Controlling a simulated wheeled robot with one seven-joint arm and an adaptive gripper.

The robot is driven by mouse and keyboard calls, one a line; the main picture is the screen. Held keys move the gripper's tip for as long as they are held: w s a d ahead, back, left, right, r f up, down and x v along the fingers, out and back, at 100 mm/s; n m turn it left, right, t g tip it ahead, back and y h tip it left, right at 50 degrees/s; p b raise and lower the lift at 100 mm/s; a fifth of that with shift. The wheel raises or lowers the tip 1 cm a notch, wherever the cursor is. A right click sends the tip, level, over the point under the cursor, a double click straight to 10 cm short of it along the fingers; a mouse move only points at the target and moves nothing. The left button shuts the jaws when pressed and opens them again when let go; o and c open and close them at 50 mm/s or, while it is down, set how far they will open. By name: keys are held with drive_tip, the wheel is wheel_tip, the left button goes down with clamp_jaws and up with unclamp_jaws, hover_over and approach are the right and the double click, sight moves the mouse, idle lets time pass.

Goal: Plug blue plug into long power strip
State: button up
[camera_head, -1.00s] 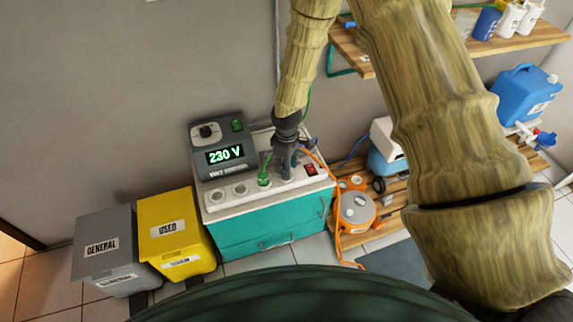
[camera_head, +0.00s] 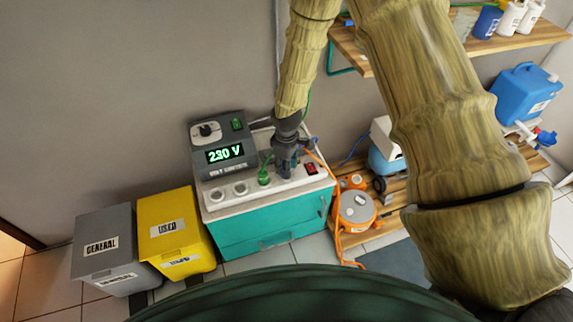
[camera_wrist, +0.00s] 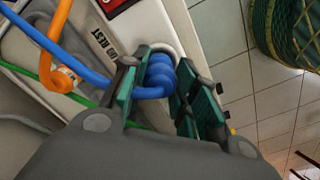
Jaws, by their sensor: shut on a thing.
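The blue plug (camera_wrist: 160,73) is between my gripper's teal finger pads in the wrist view, with its blue cable running off to the upper left. My gripper (camera_wrist: 160,90) is shut on it. The plug's far end is at a pale round socket rim on the long white power strip (camera_wrist: 187,30); how deep it sits cannot be told. In the head view my gripper (camera_head: 286,172) is over the strip (camera_head: 298,184), between a green plug (camera_head: 264,178) and the red switch (camera_head: 311,169). The blue plug is mostly hidden there.
Two empty sockets are at the strip's left end. A voltage meter (camera_head: 220,148) reading 230 V stands behind the strip, on a teal cabinet (camera_head: 240,237). An orange cable (camera_wrist: 55,35) and the blue cable cross near my gripper. An orange reel (camera_head: 357,207) is at right.

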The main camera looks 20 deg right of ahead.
drive_tip(key=shift+f, duration=0.55)
idle(0.4)
drive_tip(key=o, duration=1.1)
wheel_tip(320, 180, up, 12)
drive_tip(key=s+f+m+y+p, duration=0.1)
drive_tip(key=s+f+m+p, duration=0.3)
drive_tip(key=s, duration=0.5)
drive_tip(key=s+f+m+p, duration=0.1)
drive_tip(key=s+f+p, duration=0.1)
drive_tip(key=s+f, duration=0.55)
drive_tip(key=s+d+m+p, duration=0.1)
drive_tip(key=s, duration=0.5)
drive_tip(key=s+d+r+m+p, duration=0.1)
drive_tip(key=s+m+p, duration=0.1)
drive_tip(key=s, duration=0.5)
drive_tip(key=s+d+m+h+p, duration=0.1)
drive_tip(key=s, duration=0.5)
drive_tip(key=shift+s+d+r+m+p, duration=0.15)
drive_tip(key=shift+s+m+p, duration=0.15)
drive_tip(key=shift+s+m, duration=0.1)
